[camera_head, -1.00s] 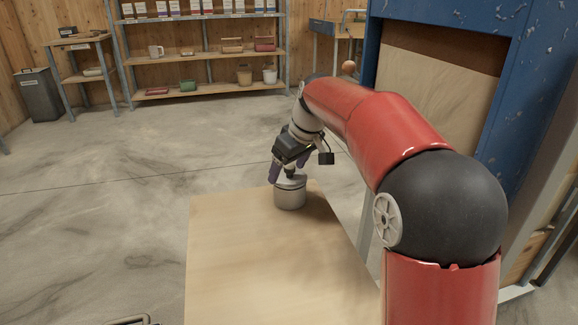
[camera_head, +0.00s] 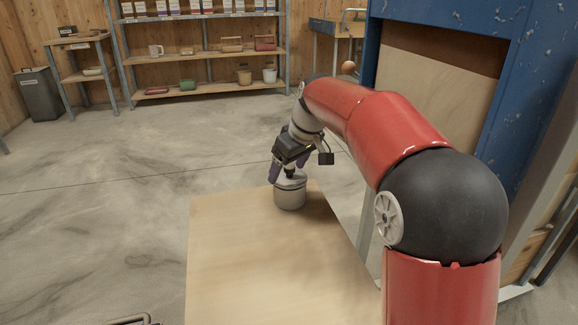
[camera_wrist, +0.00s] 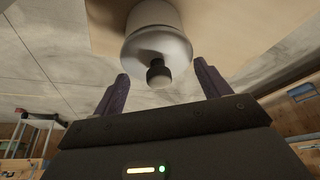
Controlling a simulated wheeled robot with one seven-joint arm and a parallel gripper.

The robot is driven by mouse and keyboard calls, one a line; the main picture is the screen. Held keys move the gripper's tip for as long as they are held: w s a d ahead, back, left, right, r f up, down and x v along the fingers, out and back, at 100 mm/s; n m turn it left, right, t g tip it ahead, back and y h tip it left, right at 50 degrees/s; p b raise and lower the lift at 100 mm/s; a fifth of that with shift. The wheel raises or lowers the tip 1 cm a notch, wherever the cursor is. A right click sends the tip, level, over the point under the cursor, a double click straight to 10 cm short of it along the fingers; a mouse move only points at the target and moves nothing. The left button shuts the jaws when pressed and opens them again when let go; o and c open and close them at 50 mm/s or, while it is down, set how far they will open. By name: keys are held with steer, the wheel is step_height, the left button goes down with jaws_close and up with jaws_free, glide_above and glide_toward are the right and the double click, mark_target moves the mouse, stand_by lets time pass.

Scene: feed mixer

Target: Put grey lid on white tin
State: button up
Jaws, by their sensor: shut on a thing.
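The white tin (camera_head: 290,198) stands upright near the far edge of the wooden table. The grey lid (camera_head: 291,182) is at the top of the tin; whether it is fully seated is hard to tell. In the wrist view the lid (camera_wrist: 158,48) faces me, with its dark, pale-tipped knob (camera_wrist: 158,73) between the fingers.
The wooden table (camera_head: 250,265) is otherwise bare. A blue-framed machine (camera_head: 520,60) stands close on the right, behind my arm. Shelves (camera_head: 200,55) with boxes and containers are at the back, and a dark bin (camera_head: 40,95) is at the far left.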

stand_by(0.4)
steer(key=o, duration=1)
steer(key=shift+o, duration=0.2)
steer(key=shift+r+p, duration=4)
steer(key=shift+r, duration=0.55)
